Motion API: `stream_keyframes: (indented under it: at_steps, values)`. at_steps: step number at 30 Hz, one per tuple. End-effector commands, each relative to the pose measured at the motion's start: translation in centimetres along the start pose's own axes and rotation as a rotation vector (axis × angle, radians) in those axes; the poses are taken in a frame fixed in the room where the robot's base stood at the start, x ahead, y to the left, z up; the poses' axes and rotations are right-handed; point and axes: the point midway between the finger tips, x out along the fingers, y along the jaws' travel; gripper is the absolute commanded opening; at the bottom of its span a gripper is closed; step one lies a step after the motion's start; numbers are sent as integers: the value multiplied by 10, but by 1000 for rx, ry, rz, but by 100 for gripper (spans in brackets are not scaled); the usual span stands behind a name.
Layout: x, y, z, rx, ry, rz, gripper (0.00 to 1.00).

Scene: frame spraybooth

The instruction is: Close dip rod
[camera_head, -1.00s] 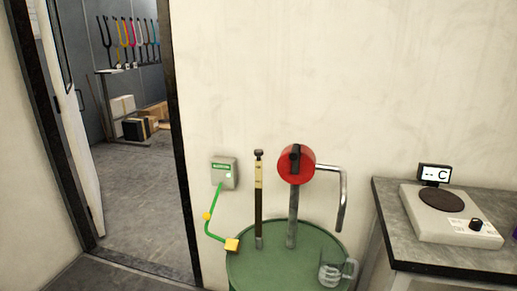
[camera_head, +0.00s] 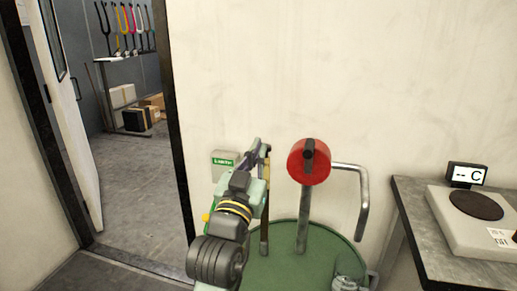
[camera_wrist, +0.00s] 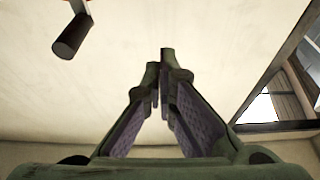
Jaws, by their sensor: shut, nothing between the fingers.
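The dip rod (camera_head: 264,228) stands upright in the top of the green drum (camera_head: 290,268), left of the red pump. Its dark lower part shows, and its upper part is partly hidden by my gripper. My gripper (camera_head: 258,150) is raised beside the rod's upper end in the head view. It is shut and empty. I cannot tell whether it touches the rod. In the wrist view the fingers (camera_wrist: 160,75) come together near the middle, and I cannot make out the rod there.
The red pump (camera_head: 309,163) with a bent metal spout stands close right of the rod. A green-labelled wall box (camera_head: 223,160) is behind my arm. A bench (camera_head: 411,222) with a hot plate stands right; a doorway opens left.

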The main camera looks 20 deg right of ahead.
Motion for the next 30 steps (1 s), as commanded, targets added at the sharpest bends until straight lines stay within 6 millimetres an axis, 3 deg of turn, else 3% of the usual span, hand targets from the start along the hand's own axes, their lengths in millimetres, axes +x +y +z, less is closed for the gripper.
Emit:
stream_keyframes:
  at_steps: [12,15,19,30]
  values:
    - [89,-1,-5,1,0,-2,0]
    - [80,-2,16,-2,-4,-4,0]
    - [75,-2,29,0,-1,-4,0]
    - [72,-2,37,2,3,-4,0]
